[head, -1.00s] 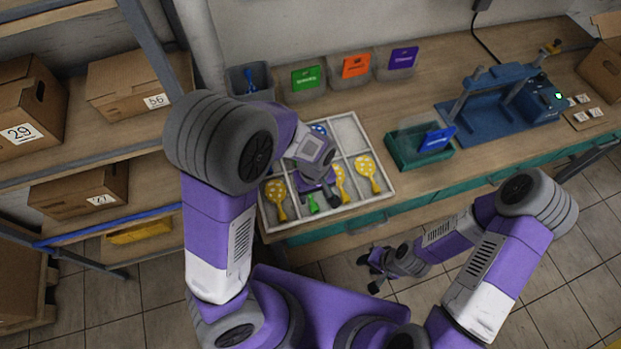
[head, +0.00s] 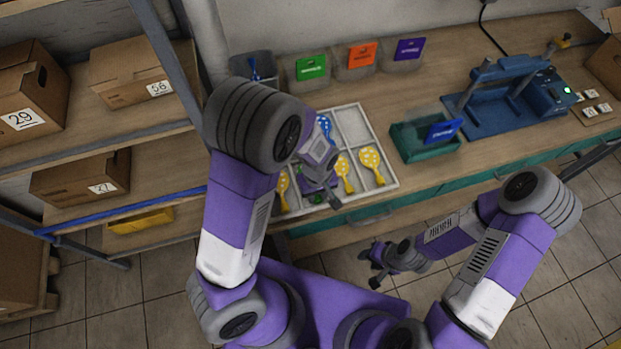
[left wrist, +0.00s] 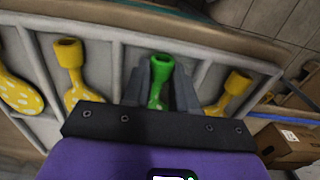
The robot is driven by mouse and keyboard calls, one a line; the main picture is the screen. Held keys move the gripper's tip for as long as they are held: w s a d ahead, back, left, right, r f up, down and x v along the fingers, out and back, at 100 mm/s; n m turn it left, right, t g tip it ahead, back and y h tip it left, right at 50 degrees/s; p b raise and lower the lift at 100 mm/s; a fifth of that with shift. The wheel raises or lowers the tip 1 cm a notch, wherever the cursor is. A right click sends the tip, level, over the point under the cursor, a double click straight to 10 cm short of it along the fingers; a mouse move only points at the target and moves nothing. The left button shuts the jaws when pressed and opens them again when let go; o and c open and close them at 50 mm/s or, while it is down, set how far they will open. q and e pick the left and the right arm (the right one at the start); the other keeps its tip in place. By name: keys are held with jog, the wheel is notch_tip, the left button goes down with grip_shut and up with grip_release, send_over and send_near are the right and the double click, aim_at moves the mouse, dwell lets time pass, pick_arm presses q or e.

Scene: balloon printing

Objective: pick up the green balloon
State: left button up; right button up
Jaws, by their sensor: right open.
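The green balloon (left wrist: 158,78) lies in the white divided tray (head: 354,125). In the left wrist view its neck sits between the two fingers of my left gripper (left wrist: 162,85); whether they press on it I cannot tell. In the head view my left gripper (head: 324,195) is low over the tray's near side and hides most of the green balloon (head: 316,198). My right gripper (head: 374,266) is open and empty, in front of the table and below its top.
Yellow dotted balloons (head: 371,163) lie in the compartments on both sides, and a blue one (head: 325,124) lies behind. A green box (head: 425,150) and a blue press (head: 510,100) stand to the right. Shelves with cartons (head: 105,175) are on the left.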

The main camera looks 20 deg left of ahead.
pick_arm(q)
jog(key=shift+c, duration=0.6)
notch_tip(320, 180, up, 9)
jog(key=shift+f+p, duration=0.1)
jog(key=shift+p, duration=1.05)
jog(key=shift+r, duration=0.6)
